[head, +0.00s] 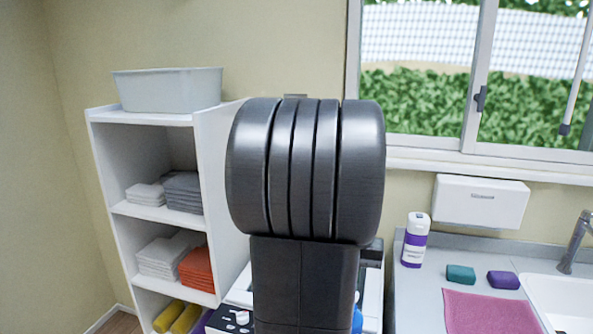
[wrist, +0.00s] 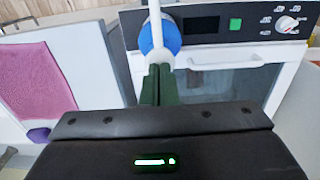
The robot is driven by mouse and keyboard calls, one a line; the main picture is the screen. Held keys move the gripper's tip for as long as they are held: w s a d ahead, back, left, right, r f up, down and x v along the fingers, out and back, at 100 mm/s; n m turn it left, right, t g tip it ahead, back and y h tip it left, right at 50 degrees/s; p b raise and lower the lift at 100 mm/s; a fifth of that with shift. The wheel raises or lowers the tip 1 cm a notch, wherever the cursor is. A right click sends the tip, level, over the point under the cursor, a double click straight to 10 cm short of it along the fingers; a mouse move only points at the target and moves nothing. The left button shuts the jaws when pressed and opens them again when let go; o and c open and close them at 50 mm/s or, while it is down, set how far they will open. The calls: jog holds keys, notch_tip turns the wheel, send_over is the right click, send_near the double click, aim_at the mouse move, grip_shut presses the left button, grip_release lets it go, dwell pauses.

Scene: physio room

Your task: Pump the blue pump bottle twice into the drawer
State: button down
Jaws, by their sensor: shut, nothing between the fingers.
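The blue pump bottle (wrist: 146,41) shows in the wrist view at the top middle, with a blue body and a white pump top (wrist: 160,57). In the head view only a small blue part (head: 357,319) shows at the bottom, beside my arm. My gripper (wrist: 157,70) is shut and empty in the wrist view. Its dark green fingertips are right at the white pump top; I cannot tell whether they touch it. In the head view my arm hides the gripper. I cannot make out the drawer in either view.
A white appliance with a dark panel and a knob (wrist: 286,24) stands behind the bottle. A pink cloth (head: 490,312), two soap-like blocks (head: 461,274) and a white-purple bottle (head: 415,240) lie or stand by the sink. Shelves (head: 153,212) with towels stand at left.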

jog(key=shift+f+b, duration=0.7)
jog(key=shift+f, duration=0.6)
jog(key=shift+r, duration=0.1)
jog(key=shift+r+p, duration=1.4)
jog(key=shift+r, duration=0.15)
jog(key=shift+f, duration=0.2)
jog(key=shift+f+b, duration=1)
jog(key=shift+f, duration=0.35)
jog(key=shift+r+p, duration=1.35)
jog(key=shift+r, duration=0.2)
